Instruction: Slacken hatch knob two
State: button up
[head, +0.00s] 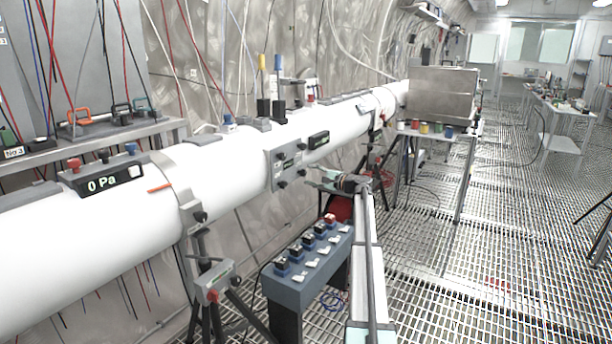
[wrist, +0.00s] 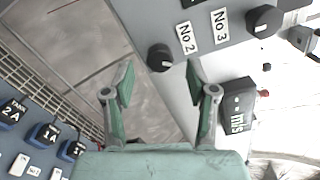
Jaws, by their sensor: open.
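The hatch (head: 288,161) is a grey plate with several black knobs on the side of the white tube. In the wrist view, the round black knob (wrist: 160,57) beside the "No 2" label (wrist: 184,38) is just beyond my fingertips, roughly centred between them. Another black knob (wrist: 264,20) is beside the "No 3" label (wrist: 220,25). My gripper (wrist: 160,78) has its two green fingers spread, with nothing between them. In the head view my gripper (head: 318,181) is just right of the hatch; I cannot tell there which knob it faces.
A dark display reading "m/s" (wrist: 237,105) is close to my right finger in the wrist view. A blue-grey switch box (head: 310,267) stands below the tube (head: 90,235). Tripods support the tube. The grated floor (head: 450,270) to the right is largely open.

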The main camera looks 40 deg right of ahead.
jog(key=v, duration=0.8)
jog(key=shift+s, duration=0.35)
jog(key=shift+d, duration=0.15)
